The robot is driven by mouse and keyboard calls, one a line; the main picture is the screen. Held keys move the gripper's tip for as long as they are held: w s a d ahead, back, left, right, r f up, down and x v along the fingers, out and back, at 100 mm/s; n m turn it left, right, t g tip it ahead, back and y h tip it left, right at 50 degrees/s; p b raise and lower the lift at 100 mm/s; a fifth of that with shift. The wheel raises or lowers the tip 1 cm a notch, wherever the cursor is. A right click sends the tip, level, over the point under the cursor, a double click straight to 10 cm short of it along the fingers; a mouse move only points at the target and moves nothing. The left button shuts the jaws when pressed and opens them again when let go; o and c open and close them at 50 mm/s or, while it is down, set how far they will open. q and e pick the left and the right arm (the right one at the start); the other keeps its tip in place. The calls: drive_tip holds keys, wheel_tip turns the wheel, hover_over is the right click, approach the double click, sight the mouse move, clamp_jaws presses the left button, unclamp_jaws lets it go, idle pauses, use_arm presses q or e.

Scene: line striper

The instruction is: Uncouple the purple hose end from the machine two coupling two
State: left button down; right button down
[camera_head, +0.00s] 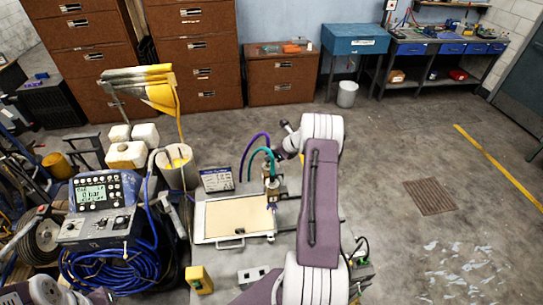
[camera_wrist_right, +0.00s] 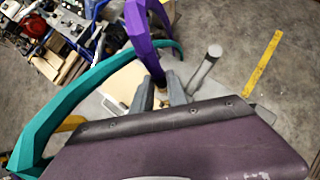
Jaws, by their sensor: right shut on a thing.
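The purple hose (camera_head: 250,143) arches beside the teal hose (camera_head: 258,155) above the machine's worktop. In the right wrist view, the purple hose (camera_wrist_right: 145,30) runs down between the fingers of my right gripper (camera_wrist_right: 158,85), which is shut on its end. The teal hose (camera_wrist_right: 45,105) curves wide around the left of that view. In the head view my right forearm and wrist hide much of the gripper. A metal fitting (camera_head: 271,190) stands under the hoses. I cannot tell whether the purple end is still seated in a coupling. My left gripper is out of view.
A control box (camera_head: 103,192) and coiled blue hose (camera_head: 110,268) stand left. A yellow block (camera_head: 199,279) sits at the front. Open floor lies right, with a drain grate (camera_head: 430,197).

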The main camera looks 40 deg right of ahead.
drive_tip(key=shift+r, duration=0.55)
drive_tip(key=shift+r+p, duration=0.1)
drive_tip(key=shift+p, duration=0.2)
drive_tip(key=shift+r+p, duration=1.4)
drive_tip(key=shift+r, duration=0.4)
